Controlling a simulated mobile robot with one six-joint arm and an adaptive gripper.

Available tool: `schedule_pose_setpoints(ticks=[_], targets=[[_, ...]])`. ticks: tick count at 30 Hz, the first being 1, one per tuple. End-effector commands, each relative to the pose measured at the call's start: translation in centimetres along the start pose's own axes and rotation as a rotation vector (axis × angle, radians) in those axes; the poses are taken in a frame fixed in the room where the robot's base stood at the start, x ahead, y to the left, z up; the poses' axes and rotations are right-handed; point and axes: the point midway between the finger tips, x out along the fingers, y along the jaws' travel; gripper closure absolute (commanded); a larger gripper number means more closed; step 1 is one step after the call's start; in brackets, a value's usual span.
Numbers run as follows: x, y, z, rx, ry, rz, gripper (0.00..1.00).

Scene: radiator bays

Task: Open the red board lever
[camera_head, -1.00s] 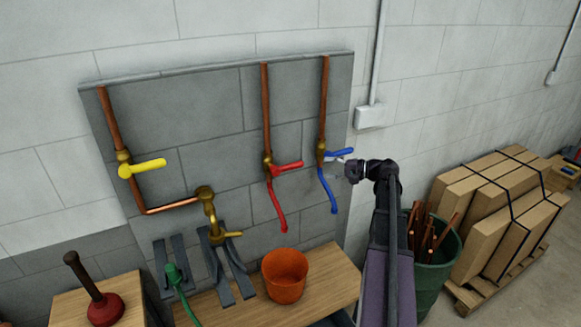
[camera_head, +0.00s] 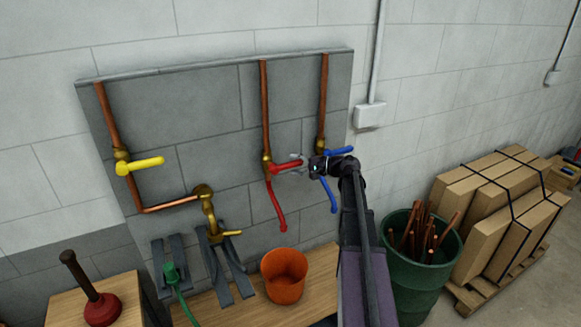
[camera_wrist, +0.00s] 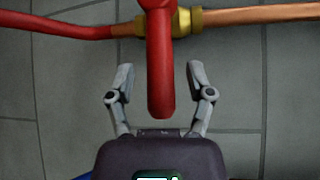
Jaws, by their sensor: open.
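The red board lever (camera_head: 286,168) sits on a brass valve on the grey board and points right, across its copper pipe. In the wrist view the red lever (camera_wrist: 160,75) reaches in between the two fingers of my gripper (camera_wrist: 160,85). The fingers are apart on either side of it, with a gap on both sides. In the head view my gripper (camera_head: 298,165) is at the lever's free end, in front of the blue valve. A red curved outlet (camera_head: 277,205) hangs below the red valve.
The blue lever (camera_head: 338,151) and blue outlet (camera_head: 329,194) are close behind and beside my wrist. A yellow lever (camera_head: 140,165) is at the left. An orange bucket (camera_head: 284,278) stands on the wooden bench below. A green barrel (camera_head: 405,275) holds copper pipes at the right.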

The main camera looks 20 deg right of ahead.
Motion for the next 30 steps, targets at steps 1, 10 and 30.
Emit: schedule_pose_setpoints(ticks=[1, 10, 30], targets=[[0.5, 0.1, 0.0, 0.0, 0.0, 0.0, 0.32], [1.6, 0.0, 0.0, 0.0, -0.001, 0.0, 0.32], [1.6, 0.0, 0.1, -0.001, -0.002, 0.001, 1.0]])
